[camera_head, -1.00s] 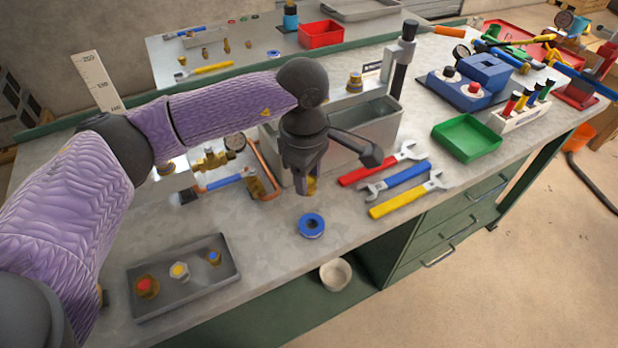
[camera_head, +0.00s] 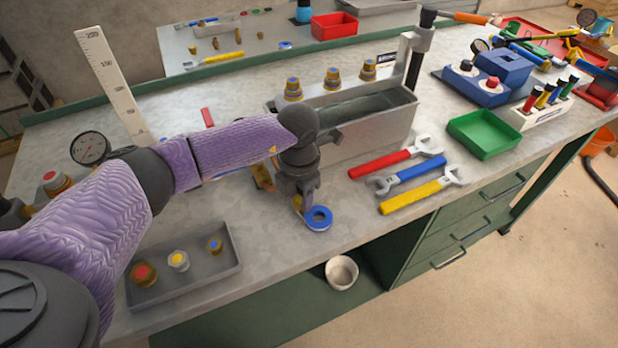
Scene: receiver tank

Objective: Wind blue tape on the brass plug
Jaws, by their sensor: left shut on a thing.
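My left gripper (camera_head: 298,201) is low over the front of the bench, pointing down. It is shut on a small brass plug (camera_head: 297,204), mostly hidden by the fingers. The roll of blue tape (camera_head: 318,217), a blue ring with a pale centre, lies right beside the fingertips. I cannot tell whether the plug touches it. The grey receiver tank (camera_head: 368,132) stands behind the gripper, with several brass fittings (camera_head: 332,78) on its back ledge. My right gripper is not in view.
A grey tray (camera_head: 205,278) with red-, yellow- and blue-topped fittings lies at front left. Red, blue and yellow wrenches (camera_head: 418,193) lie right of the gripper, then a green tray (camera_head: 485,134). A white bin (camera_head: 341,272) stands below the front edge. A white ruler (camera_head: 108,80) stands at left.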

